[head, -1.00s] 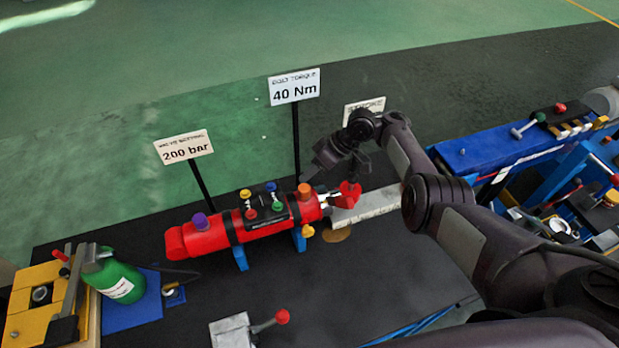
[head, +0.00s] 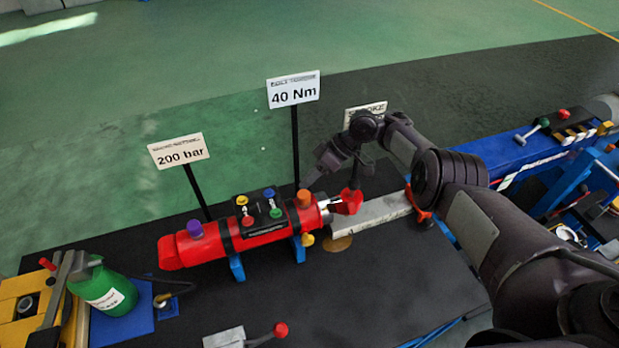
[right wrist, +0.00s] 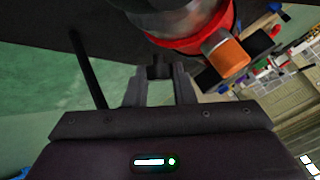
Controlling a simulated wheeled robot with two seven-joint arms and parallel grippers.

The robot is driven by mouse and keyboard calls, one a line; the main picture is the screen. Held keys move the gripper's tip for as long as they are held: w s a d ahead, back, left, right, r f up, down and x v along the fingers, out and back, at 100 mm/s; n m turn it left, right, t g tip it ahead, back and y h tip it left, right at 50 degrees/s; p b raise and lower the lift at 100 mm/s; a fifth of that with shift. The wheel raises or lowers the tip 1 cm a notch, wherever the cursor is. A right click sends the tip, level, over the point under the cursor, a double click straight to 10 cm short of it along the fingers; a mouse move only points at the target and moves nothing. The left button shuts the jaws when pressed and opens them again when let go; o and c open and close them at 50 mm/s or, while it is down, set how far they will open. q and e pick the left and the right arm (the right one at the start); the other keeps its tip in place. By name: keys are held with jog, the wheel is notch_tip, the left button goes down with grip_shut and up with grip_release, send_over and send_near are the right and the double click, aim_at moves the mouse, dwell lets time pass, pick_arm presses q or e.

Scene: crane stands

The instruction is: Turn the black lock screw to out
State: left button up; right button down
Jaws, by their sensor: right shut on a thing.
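The red cylinder (head: 270,237) lies on blue supports on the black bench, with a bright rod and a red end piece (head: 348,202) at its right end. My right gripper (head: 309,181) reaches down behind that right end, near the orange knob (head: 304,196). In the right wrist view, the fingers (right wrist: 160,80) are shut on the black lock screw (right wrist: 159,68), beside the cylinder's metal and red end. The orange knob also shows there (right wrist: 226,55). The screw's turn position cannot be read. My left gripper is out of view.
Sign posts stand close behind the cylinder: a "40 Nm" sign (head: 293,90) and a "200 bar" sign (head: 180,151). A green bottle (head: 105,290) is at left. A red-knobbed lever (head: 280,330) stands in front. Blue equipment (head: 500,150) is at right.

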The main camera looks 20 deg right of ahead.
jog(key=c, duration=1.2)
grip_release()
jog(key=shift+d, duration=0.1)
jog(key=p+v, duration=0.2)
jog(key=v, duration=0.6)
jog(key=shift+f, duration=0.1)
